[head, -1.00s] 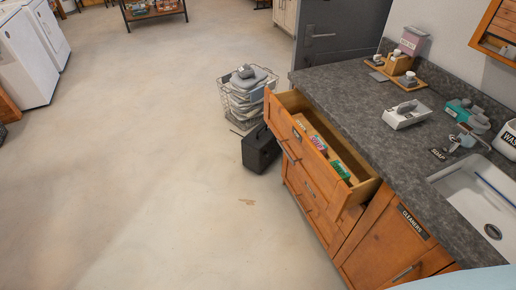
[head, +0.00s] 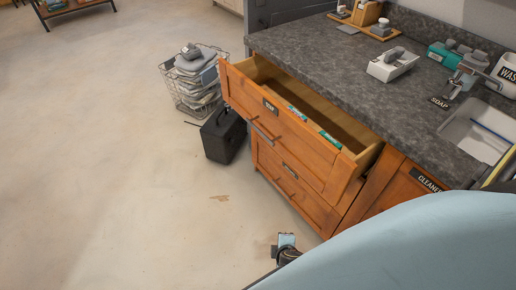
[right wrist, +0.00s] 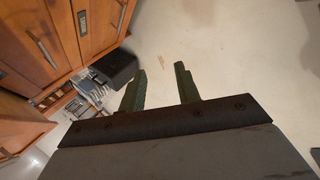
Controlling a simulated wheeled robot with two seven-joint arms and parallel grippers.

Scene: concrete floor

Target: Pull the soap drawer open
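The soap drawer (head: 290,133), the top wooden drawer with a small dark label, stands pulled well out of the cabinet under the counter. Green-topped packets (head: 329,139) show inside it, partly hidden by its front. Its bar handle (head: 262,131) is on the front face, with nothing touching it. My right gripper (right wrist: 160,78) is open and empty in the right wrist view, its two fingers apart over bare floor. Wooden drawer fronts with handles (right wrist: 42,48) lie to its left in that view. My light blue arm covers the lower right of the head view. My left gripper is not in view.
Lower drawers (head: 290,193) sit below the open one. A black case (head: 223,135) and a wire basket of folded cloths (head: 195,80) stand on the floor beside the cabinet. The grey counter (head: 330,65) holds a soap dish and sink. The floor at left is clear.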

